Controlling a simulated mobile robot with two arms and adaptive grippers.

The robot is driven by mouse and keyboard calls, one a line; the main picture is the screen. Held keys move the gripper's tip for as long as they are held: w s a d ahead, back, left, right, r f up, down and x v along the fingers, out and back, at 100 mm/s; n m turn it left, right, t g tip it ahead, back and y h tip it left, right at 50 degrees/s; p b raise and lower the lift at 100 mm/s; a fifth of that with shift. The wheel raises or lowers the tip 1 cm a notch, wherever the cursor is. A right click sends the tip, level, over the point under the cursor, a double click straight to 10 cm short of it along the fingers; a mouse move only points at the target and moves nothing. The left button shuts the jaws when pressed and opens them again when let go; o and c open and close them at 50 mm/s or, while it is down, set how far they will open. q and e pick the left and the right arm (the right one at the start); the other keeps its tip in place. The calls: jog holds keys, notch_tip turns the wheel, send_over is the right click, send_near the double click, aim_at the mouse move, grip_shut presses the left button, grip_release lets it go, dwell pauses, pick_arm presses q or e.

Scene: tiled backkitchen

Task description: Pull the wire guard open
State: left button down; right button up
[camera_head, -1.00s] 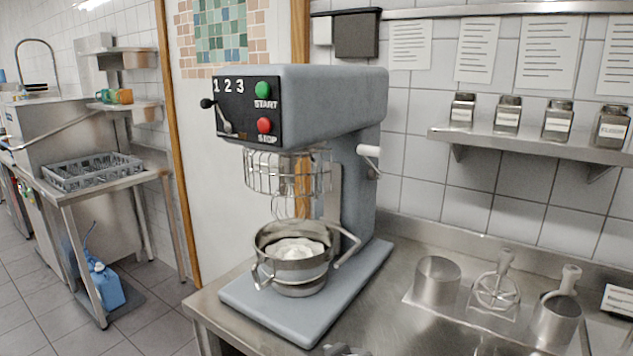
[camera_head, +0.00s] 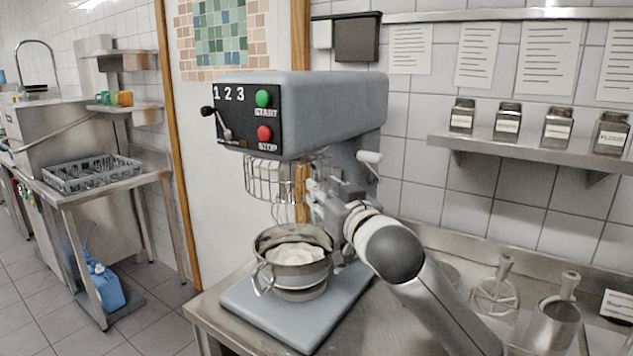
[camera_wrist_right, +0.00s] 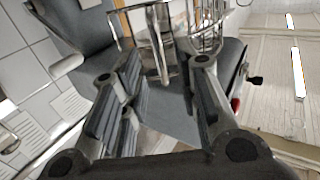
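The wire guard (camera_head: 262,180) is a curved cage of metal wires under the mixer head (camera_head: 335,100), above a steel bowl (camera_head: 300,272) with white contents. In the right wrist view the guard (camera_wrist_right: 207,40) shows at the top, with metal bars just ahead of my fingers. My right gripper (camera_head: 313,192) is at the guard's right side and hides part of it. In the wrist view the right gripper's fingers (camera_wrist_right: 166,68) are apart, with a gap between them. I cannot tell whether they touch the guard. My left gripper is not in view.
A white-handled lever (camera_head: 369,157) sticks out of the mixer column just behind my right gripper. Utensils in steel holders (camera_head: 553,318) stand on the counter at right. A shelf with several jars (camera_head: 530,149) is on the wall. Open floor lies to the left.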

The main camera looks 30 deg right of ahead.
jog(key=shift+w+d+p, duration=0.2)
jog(key=shift+w+p, duration=0.05)
jog(key=shift+w, duration=0.85)
jog(key=shift+w+d+p, duration=0.2)
jog(key=shift+w, duration=0.85)
grip_shut()
